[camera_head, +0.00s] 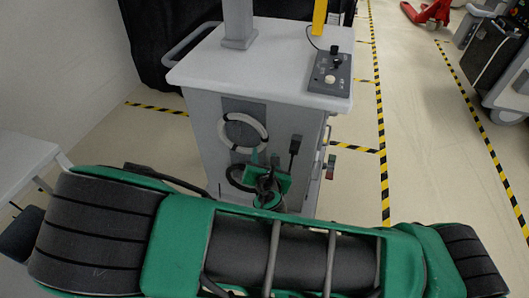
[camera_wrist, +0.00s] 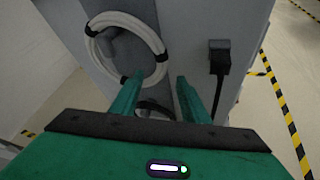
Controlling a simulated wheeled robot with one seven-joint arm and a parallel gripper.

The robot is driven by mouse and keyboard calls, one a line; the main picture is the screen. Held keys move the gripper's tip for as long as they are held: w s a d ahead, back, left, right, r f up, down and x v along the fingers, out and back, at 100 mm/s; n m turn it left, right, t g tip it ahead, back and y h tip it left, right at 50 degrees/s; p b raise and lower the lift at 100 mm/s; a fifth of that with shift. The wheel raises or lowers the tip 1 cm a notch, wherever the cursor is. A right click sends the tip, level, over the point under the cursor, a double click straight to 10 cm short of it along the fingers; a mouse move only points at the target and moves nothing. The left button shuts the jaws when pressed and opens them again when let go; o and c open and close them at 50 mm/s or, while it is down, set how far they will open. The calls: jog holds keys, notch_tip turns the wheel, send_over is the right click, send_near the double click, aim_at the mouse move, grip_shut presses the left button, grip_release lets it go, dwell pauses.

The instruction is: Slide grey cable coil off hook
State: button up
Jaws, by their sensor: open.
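The grey cable coil (camera_head: 243,132) hangs as a ring with black ties on the front panel of the grey cart (camera_head: 202,120). In the wrist view the coil (camera_wrist: 160,45) is at the upper left, flat against the panel. In the head view my gripper (camera_head: 263,165) is just below the coil, partly hidden by my arm.
A black plug with a cable (camera_wrist: 219,58) is on the panel right of my gripper. A dark coil (camera_head: 236,177) hangs below the grey one. A control box (camera_head: 331,74) sits on the cart top.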

aim_at(263, 142)
jog(key=x, duration=1)
jog(key=shift+w+f, duration=0.1)
jog(key=shift+w, duration=0.15)
grip_shut()
jog(key=c, duration=0.8)
grip_release()
grip_shut()
jog(key=shift+r, duration=0.3)
jog(key=shift+r, duration=0.35)
jog(key=s+a, duration=0.3)
jog(key=s, duration=0.6)
jog(key=shift+s+a, duration=0.2)
